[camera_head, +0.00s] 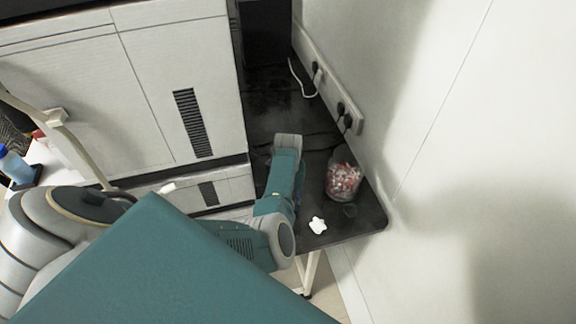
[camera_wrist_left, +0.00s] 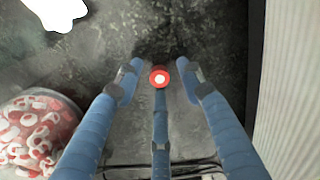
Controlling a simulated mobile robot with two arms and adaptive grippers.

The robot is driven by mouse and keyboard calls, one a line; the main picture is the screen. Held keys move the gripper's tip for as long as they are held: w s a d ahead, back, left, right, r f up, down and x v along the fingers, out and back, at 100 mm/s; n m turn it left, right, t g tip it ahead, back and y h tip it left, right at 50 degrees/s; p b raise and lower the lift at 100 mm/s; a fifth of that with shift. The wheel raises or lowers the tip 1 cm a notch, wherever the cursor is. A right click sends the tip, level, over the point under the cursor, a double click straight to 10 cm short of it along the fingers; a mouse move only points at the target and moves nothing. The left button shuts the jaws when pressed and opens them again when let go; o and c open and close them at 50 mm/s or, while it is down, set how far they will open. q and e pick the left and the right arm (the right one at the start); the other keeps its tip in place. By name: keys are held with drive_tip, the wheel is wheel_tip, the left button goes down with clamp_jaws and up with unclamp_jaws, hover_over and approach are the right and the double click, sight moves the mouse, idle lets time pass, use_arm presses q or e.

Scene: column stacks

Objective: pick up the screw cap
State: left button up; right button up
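A red screw cap with a white centre (camera_wrist_left: 159,78) shows in the left wrist view against the dark worktop. My left gripper (camera_wrist_left: 158,88) is open, with one blue finger on each side of the cap and a gap to both. The middle finger points at the cap's near edge; I cannot tell whether it touches. In the head view the cap is hidden and my left arm's wrist (camera_head: 286,150) is over the dark worktop (camera_head: 275,100). My right gripper is in neither view.
A clear jar of red and white caps (camera_head: 343,178) stands close right of my wrist; it also shows in the left wrist view (camera_wrist_left: 38,130). A small white piece (camera_head: 318,225) lies near the front edge. A white cabinet (camera_head: 185,80) and a wall with sockets (camera_head: 346,112) flank the worktop.

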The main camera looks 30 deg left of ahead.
use_arm(q)
drive_tip(key=c, duration=0.5)
drive_tip(key=shift+c, duration=0.2)
drive_tip(key=shift+r, duration=0.15)
